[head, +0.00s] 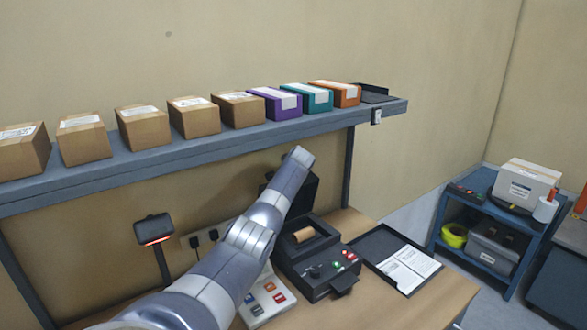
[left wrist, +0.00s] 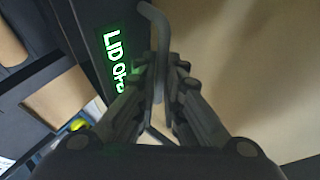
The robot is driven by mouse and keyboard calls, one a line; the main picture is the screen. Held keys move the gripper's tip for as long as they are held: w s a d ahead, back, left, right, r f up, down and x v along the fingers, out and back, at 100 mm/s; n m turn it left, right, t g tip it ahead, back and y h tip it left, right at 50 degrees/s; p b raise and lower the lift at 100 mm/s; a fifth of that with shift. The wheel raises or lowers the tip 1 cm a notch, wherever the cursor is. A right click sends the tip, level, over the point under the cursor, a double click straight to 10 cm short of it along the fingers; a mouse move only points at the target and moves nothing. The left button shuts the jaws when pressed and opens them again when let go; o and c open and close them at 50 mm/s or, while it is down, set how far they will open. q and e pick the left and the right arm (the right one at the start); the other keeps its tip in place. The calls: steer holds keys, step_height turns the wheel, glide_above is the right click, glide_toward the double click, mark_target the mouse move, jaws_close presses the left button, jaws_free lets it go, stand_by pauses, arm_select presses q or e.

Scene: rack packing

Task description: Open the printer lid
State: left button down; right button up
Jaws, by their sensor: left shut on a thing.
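The black printer (head: 318,272) stands on the wooden desk, with a brown roll (head: 304,235) exposed in its open bay. Its dark lid (head: 304,194) stands raised at the back, partly hidden by my left arm. In the left wrist view, the lid (left wrist: 88,22) carries glowing green text that begins "LID O"; the rest is partly covered by a finger. My left gripper (left wrist: 160,88) is shut on the lid's bent grey handle (left wrist: 157,28). In the head view my arm hides the fingers. My right gripper is in neither view.
A shelf (head: 180,152) with several boxes runs above the desk. A scanner (head: 154,230) on a stand, a button panel (head: 266,297) and a black tray (head: 372,240) with papers flank the printer. A blue cart (head: 440,212) stands at right.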

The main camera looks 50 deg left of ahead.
arm_select(q)
steer(key=shift+w+r, duration=0.15)
steer(key=shift+r, duration=0.15)
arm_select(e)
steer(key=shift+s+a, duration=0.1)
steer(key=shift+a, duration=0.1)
arm_select(q)
steer(key=c, duration=1.7)
jaws_free()
steer(key=shift+d, duration=0.15)
steer(key=v, duration=1.2)
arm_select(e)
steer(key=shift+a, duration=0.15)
arm_select(q)
steer(key=shift+d+f, duration=0.1)
